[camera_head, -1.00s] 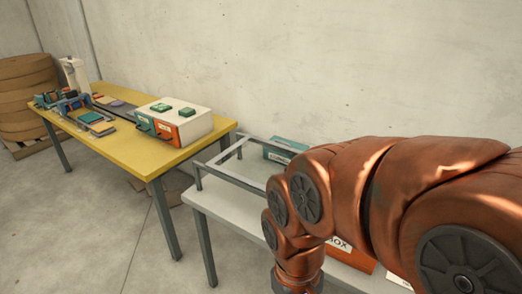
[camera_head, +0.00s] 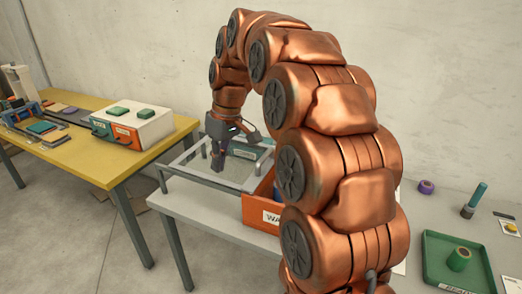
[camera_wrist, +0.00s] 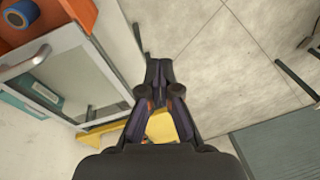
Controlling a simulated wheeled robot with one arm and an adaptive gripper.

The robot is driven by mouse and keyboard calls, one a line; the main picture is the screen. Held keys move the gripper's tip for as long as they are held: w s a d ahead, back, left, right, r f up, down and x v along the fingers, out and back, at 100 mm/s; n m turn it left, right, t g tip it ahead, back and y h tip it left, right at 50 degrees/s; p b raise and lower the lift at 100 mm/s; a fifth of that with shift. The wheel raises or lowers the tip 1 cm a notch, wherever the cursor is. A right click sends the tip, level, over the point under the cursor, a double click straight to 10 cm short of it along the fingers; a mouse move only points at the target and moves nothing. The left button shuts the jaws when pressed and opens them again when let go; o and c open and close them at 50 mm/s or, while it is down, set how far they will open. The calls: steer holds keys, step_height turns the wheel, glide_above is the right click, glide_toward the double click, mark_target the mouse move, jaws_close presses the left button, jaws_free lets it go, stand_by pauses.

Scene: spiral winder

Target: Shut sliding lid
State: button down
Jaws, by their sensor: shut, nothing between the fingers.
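A metal frame (camera_head: 180,152) with a greyish, see-through panel, likely the sliding lid (camera_head: 196,172), stands at the left end of the white table. In the wrist view the panel (camera_wrist: 82,85) shows at the left, beside a pale rail (camera_wrist: 40,60). How far the panel covers what is below cannot be told. My gripper (camera_head: 218,166) is shut and empty, pointing down near the panel in the head view. Its fingertips (camera_wrist: 159,70) meet in the wrist view, to the right of the panel. Contact cannot be told.
An orange box (camera_head: 258,212) adjoins the frame's right end, partly behind my arm. The yellow table (camera_head: 95,165) with a white drawer unit (camera_head: 135,122) is at left. A green tray (camera_head: 455,282) is at right.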

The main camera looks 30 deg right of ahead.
steer(key=w+d+f+n+t+b, duration=0.1)
steer(key=w+d, duration=0.7)
steer(key=d, duration=0.3)
steer(key=w+d+f+n+t, duration=0.1)
steer(key=w+d+n+t, duration=0.1)
steer(key=w+d, duration=0.75)
steer(key=shift+w+f+p, duration=0.2)
steer(key=shift+f+p, duration=0.3)
steer(key=shift+f, duration=1.75)
steer(key=shift+w+f+p, duration=0.15)
steer(key=shift+f+p, duration=0.3)
steer(key=shift+f, duration=1.8)
steer(key=shift+d+f, duration=0.1)
steer(key=shift+f, duration=0.2)
steer(key=shift+s+d+f+p, duration=0.15)
steer(key=shift+s+d+p, duration=0.25)
steer(key=shift+s, duration=0.3)
steer(key=shift+s+d+f+p, duration=0.15)
steer(key=shift+s+d, duration=0.3)
steer(key=shift+s, duration=0.4)
steer(key=shift+s+d+f, duration=0.1)
